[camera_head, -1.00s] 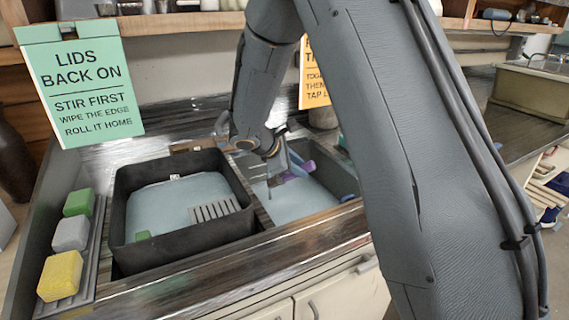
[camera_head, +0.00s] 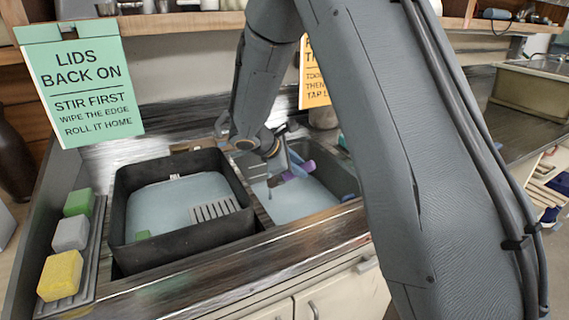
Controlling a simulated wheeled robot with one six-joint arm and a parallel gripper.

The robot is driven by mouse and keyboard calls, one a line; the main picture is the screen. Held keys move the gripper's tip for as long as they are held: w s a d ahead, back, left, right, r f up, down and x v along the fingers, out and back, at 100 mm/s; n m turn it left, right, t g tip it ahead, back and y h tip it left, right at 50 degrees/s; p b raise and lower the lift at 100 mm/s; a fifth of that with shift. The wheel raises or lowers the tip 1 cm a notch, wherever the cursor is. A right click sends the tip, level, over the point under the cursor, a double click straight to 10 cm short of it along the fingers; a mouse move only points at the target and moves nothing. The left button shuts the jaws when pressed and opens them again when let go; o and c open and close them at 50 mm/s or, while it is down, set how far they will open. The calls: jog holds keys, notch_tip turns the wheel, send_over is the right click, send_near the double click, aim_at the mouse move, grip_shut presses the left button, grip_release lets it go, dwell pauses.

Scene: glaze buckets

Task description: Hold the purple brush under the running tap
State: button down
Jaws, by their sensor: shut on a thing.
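The purple brush (camera_head: 307,167) shows in the head view over the right-hand basin (camera_head: 345,178). It is small and partly covered by my gripper. My gripper (camera_head: 277,173) is shut on it and holds it above the pale liquid in that basin. The brush lies tilted, its purple end up and to the right. A light metal piece, perhaps the tap (camera_head: 221,124), shows just left of my arm. My arm hides most of the area behind the basin. I cannot make out clearly whether water reaches the brush.
A black tub (camera_head: 123,205) with pale liquid and a grey grate (camera_head: 215,209) stands left of the basin. Green (camera_head: 79,203), grey (camera_head: 70,233) and yellow (camera_head: 60,275) sponges sit on a rack at far left. A green sign (camera_head: 82,85) hangs above.

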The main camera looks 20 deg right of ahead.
jog(key=shift+s+r, duration=0.1)
jog(key=s+a+r+p, duration=0.1)
jog(key=s+r+p, duration=0.1)
jog(key=s+r, duration=0.1)
jog(key=shift+s+r+p, duration=0.4)
jog(key=shift+s, duration=0.5)
dwell(0.5)
